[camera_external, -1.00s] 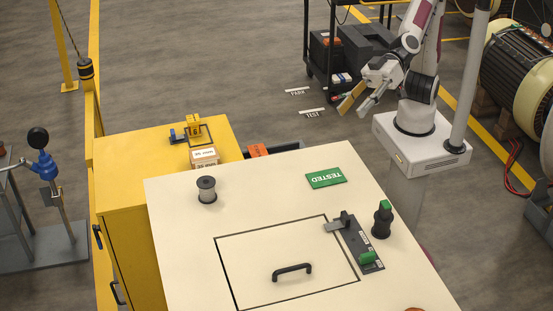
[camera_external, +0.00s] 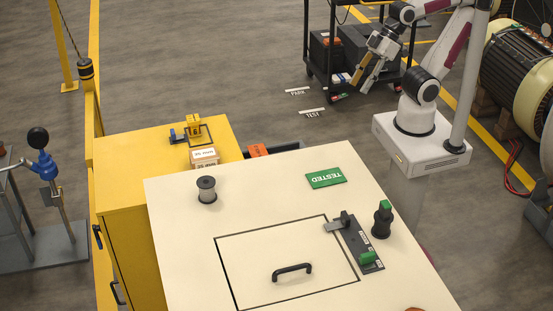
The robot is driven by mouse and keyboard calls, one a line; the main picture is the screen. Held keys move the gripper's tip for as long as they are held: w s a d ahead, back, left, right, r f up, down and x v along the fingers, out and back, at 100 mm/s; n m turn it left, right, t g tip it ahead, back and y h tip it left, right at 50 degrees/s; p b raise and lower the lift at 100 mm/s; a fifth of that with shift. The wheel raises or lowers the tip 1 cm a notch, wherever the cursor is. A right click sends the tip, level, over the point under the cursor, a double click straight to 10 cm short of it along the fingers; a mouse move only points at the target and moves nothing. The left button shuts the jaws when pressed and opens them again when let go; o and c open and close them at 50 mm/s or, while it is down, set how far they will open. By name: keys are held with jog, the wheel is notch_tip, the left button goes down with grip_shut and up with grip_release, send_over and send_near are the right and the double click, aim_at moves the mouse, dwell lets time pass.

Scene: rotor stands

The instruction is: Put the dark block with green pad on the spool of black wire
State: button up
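The dark block with green pad (camera_external: 385,207) stands upright on top of the spool of black wire (camera_external: 381,229) at the right side of the cream bench top. The two appear to be in contact, with the green pad facing up. My gripper (camera_external: 362,86) is up and behind the bench, near the black cart, well away from both. Its fingers look parted, with nothing between them.
A spool of grey wire (camera_external: 207,191) stands at the left of the cream bench top (camera_external: 260,210). A dark fixture with a green end (camera_external: 367,258) lies left of the black spool. A green TESTED plate (camera_external: 326,177) lies behind. A handle (camera_external: 293,272) rises in front.

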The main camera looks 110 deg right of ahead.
jog(key=s+d+f+m+g+h, duration=0.1)
jog(key=s+d+f, duration=0.1)
jog(key=s+d, duration=0.3)
jog(key=shift+f+h, duration=0.3)
jog(key=shift+a, duration=0.1)
dwell(0.8)
